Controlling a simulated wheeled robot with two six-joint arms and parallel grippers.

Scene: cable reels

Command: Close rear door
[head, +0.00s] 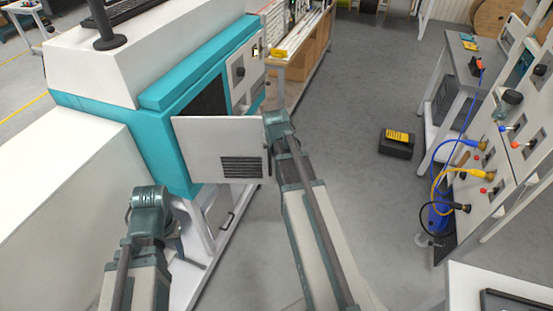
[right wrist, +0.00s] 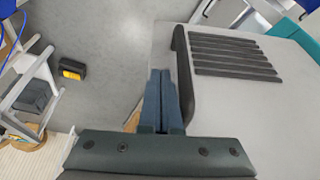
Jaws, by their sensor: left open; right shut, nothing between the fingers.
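The rear door (head: 222,140) is a pale panel with dark vent slots. It stands swung out from the teal and white machine (head: 185,70), whose dark opening (head: 208,98) shows behind it. In the right wrist view, the door (right wrist: 240,105) fills the right side, with a dark bar handle (right wrist: 181,65) near its edge. My right gripper (right wrist: 161,78) is shut and empty, its fingers close beside that handle; contact is unclear. In the head view the right wrist hides its fingers. My left gripper (head: 176,243) is open, low beside the machine, partly hidden by its wrist.
A panel rack with blue and yellow cables (head: 450,170) stands at the right. A black case with a yellow top (head: 397,142) lies on the floor. A wooden bench (head: 300,60) stands behind the machine. The grey floor between is mostly clear.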

